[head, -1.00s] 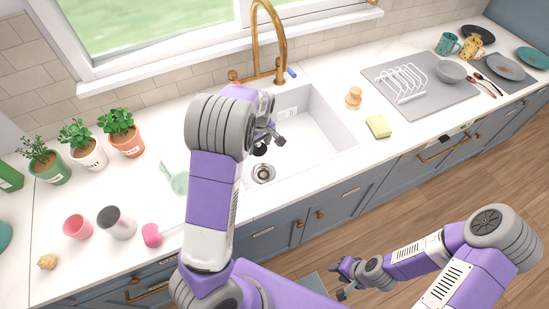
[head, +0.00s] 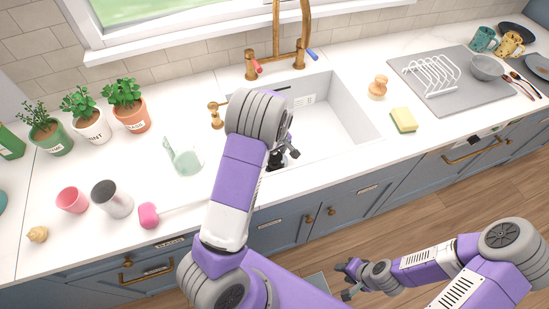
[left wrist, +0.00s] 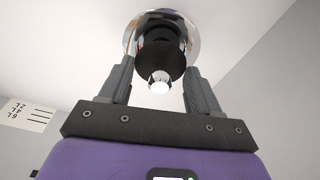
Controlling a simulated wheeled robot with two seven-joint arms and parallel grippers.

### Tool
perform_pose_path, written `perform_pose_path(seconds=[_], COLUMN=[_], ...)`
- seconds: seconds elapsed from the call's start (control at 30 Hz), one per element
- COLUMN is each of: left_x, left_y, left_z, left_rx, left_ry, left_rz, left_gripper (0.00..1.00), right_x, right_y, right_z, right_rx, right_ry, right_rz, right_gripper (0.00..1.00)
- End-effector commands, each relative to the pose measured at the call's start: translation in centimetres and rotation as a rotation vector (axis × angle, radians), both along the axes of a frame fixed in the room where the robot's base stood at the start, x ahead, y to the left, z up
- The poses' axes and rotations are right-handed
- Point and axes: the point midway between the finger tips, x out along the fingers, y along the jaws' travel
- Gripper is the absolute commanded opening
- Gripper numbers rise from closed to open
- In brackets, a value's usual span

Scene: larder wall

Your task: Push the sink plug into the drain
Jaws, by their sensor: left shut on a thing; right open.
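The black sink plug (left wrist: 158,58) with its shiny metal knob is between the fingers of my left gripper (left wrist: 160,70), which is shut on it. In the left wrist view the chrome drain ring (left wrist: 191,32) shows right behind the plug, in line with it. I cannot tell whether the plug touches the drain. In the head view the plug (head: 276,160) is low in the white sink (head: 345,110), near its front wall, and my left arm covers the drain. My right gripper (head: 347,281) is open and empty, out in front of the cabinets.
A brass tap (head: 276,60) stands behind the sink. A sponge (head: 403,120), a wooden-handled brush (head: 378,87) and a drying mat with a rack (head: 431,75) lie to the right.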

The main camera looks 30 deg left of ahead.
Motion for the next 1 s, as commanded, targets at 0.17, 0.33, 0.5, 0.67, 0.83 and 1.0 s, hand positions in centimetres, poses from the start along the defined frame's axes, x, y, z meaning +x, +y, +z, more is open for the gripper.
perform_pose_path(seconds=[0.17,0.33,0.5,0.67,0.83,1.0], left_x=[-0.1,0.0,0.0,-0.1,-0.1,-0.3], left_y=[0.1,0.0,0.0,0.0,0.0,-0.1], left_z=[-2.8,-3.1,-3.3,-3.8,-4.5,-4.8], left_rx=[0.001,0.000,0.000,0.000,0.000,-0.002], left_ry=[0.003,0.001,0.001,0.001,0.003,0.007], left_rz=[0.001,0.000,0.000,0.001,0.001,0.003], left_gripper=[0.32,0.32,0.32,0.32,0.32,0.69], right_x=[0.0,0.0,0.0,0.0,0.0,0.0], right_y=[0.0,0.0,0.0,0.0,0.0,0.0], right_z=[-0.8,-0.8,-0.9,-1.3,-1.7,-1.7], right_rx=[0.000,0.000,0.000,0.000,0.000,0.000], right_ry=[0.000,0.000,0.000,0.000,0.000,0.000], right_rz=[0.000,0.000,0.000,0.000,0.000,0.000], right_gripper=[0.43,0.43,0.43,0.43,0.43,0.43])
